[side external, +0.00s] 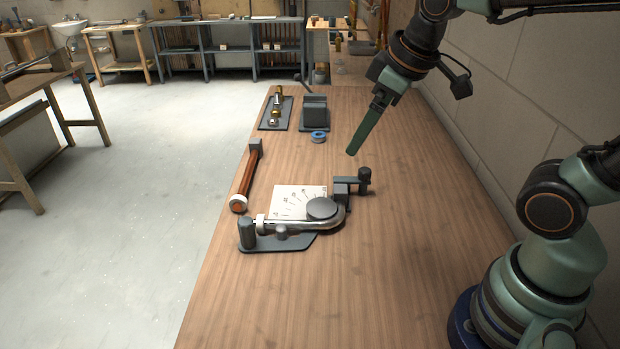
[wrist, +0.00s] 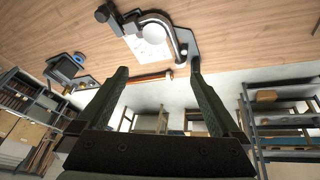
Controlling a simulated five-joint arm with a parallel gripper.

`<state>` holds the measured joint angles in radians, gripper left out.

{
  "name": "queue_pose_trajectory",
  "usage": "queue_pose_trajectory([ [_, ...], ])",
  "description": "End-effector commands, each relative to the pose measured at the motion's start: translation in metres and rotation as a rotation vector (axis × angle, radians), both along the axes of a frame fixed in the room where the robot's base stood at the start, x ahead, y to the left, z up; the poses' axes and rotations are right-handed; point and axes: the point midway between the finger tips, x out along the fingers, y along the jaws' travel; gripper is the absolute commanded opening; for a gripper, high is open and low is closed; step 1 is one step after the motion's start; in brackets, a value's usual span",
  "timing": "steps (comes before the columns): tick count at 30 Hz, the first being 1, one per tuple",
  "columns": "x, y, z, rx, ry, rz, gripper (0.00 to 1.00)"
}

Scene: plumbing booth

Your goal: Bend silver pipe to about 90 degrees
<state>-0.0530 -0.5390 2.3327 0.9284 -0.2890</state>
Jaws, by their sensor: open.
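The silver pipe (side external: 295,225) lies in a bench-mounted bender and curves around its round grey former (side external: 321,208). The pipe's left part lies straight along the front, and its right end turns toward the back of the bench. The bender's dark arm (side external: 350,181) with an upright knob (side external: 365,176) is at the back right of the former. A white angle plate (side external: 292,197) lies behind the pipe. My gripper (side external: 352,151) is above the bench, behind the knob and apart from it. In the wrist view my gripper (wrist: 158,88) is open and empty, with the pipe (wrist: 173,36) beyond its fingers.
A reddish-brown bar (side external: 245,178) lies left of the bender along the bench edge. A blue ring (side external: 318,137), a dark grey block (side external: 314,113) and a dark tray (side external: 264,122) with brass fittings are farther back. A wall runs along the right. The bench front is clear.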

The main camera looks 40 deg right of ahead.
Motion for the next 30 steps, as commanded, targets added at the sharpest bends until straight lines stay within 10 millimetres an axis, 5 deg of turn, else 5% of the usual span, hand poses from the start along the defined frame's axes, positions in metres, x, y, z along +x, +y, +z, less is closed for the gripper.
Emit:
queue_pose_trajectory([
  [8, 0.061, 0.041, -0.010, -0.187, 0.114, 0.572, 1.00],
  [18, 0.125, 0.104, -0.064, -0.352, 0.209, 1.298, 1.00],
  [30, 0.153, 0.160, -0.139, -0.427, 0.248, 1.921, 1.00],
])
